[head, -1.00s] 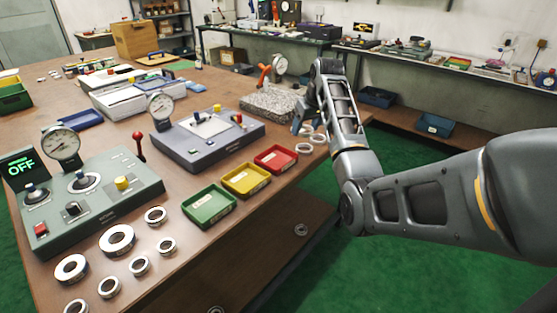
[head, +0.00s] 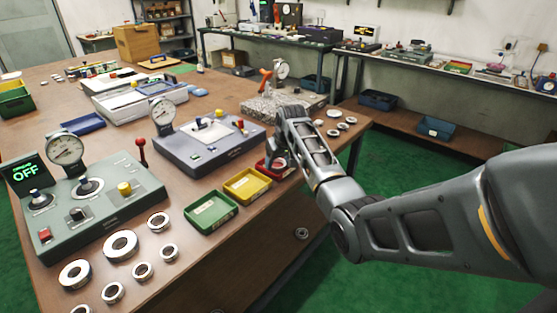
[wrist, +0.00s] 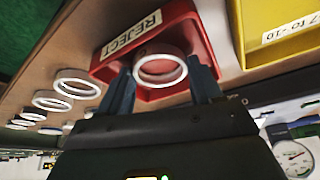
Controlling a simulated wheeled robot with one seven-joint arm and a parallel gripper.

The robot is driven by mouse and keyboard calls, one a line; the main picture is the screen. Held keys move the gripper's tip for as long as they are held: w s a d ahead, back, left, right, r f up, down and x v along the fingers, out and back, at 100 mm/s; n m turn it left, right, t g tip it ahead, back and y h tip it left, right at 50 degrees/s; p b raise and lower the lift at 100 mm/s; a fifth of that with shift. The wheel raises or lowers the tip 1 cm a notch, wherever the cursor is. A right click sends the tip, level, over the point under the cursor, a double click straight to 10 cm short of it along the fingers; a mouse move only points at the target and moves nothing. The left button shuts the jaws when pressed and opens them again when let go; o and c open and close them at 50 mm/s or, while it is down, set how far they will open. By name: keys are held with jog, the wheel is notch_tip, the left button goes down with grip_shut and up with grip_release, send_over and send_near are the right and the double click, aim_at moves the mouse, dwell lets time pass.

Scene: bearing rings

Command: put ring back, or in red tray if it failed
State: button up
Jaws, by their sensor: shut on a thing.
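A pale metal ring (wrist: 160,71) is held between the two fingers of my gripper (wrist: 162,82) in the wrist view. The ring appears over or inside the red tray (wrist: 187,27), which has a REJECT label; I cannot tell whether it touches the tray's floor. In the head view my gripper (head: 276,160) is at the red tray (head: 288,172), and my wrist hides part of the tray. The held ring is mostly hidden there.
The yellow tray (head: 262,191) and the green tray (head: 205,224) stand beside the red one. Several rings (head: 332,133) lie near the granite block (head: 262,106); others (head: 121,246) lie at front left. Two gauge stations (head: 205,158) and (head: 105,200) occupy the bench.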

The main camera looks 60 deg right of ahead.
jog(key=shift+f, duration=0.15)
jog(key=o, duration=0.9)
jog(key=v, duration=1.2)
jog(key=shift+r, duration=0.25)
jog(key=shift+w, duration=0.1)
